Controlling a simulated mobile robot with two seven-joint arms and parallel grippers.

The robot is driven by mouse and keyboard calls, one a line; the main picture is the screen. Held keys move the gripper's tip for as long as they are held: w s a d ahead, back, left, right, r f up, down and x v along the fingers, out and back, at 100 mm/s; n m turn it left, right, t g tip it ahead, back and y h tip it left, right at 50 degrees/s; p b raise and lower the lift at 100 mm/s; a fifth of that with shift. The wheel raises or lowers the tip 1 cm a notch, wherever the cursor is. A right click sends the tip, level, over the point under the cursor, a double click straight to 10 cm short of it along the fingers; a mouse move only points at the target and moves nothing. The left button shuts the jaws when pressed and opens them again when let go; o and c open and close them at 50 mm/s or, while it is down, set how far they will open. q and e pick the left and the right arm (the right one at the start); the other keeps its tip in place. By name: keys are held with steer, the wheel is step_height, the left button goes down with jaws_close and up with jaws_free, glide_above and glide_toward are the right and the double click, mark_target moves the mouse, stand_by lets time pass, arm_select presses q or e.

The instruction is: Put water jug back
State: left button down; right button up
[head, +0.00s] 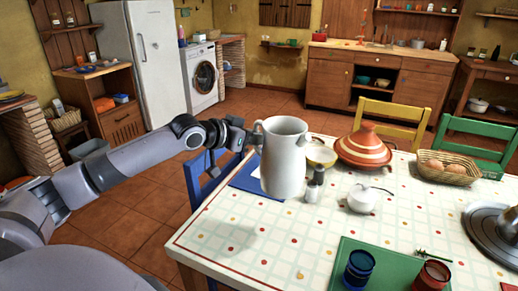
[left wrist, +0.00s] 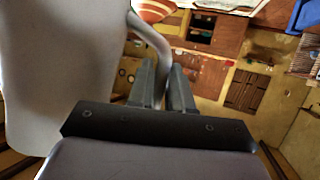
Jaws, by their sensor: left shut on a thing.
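A tall white water jug (head: 284,158) is upright over the near left part of the dining table (head: 240,235). I cannot tell whether its base touches the tabletop. My left gripper (head: 252,137) comes in from the left and is shut on the jug's handle. In the left wrist view the jug's body (left wrist: 60,70) fills the left side, and its curved handle (left wrist: 152,40) runs down between the two fingers of my left gripper (left wrist: 168,85). My right gripper is not in view.
Around the jug stand small shakers (head: 315,185), a white sugar pot (head: 362,199), a bowl (head: 320,155) and a striped tagine (head: 367,148). A bread basket (head: 447,167) is farther right. A green tray (head: 385,265) with cups is in front. The table's middle front is clear.

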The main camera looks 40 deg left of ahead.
arm_select(q)
step_height(320, 180, down, 17)
steer(key=b, duration=0.1)
steer(key=shift+w+f, duration=0.15)
stand_by(0.4)
steer(key=c, duration=1.3)
jaws_free()
steer(key=shift+f, duration=0.35)
steer(key=shift+o, duration=1.3)
steer(key=shift+s+r, duration=0.1)
steer(key=shift+s, duration=0.1)
steer(key=p+v, duration=0.3)
steer(key=v, duration=0.9)
steer(key=shift+p, duration=0.35)
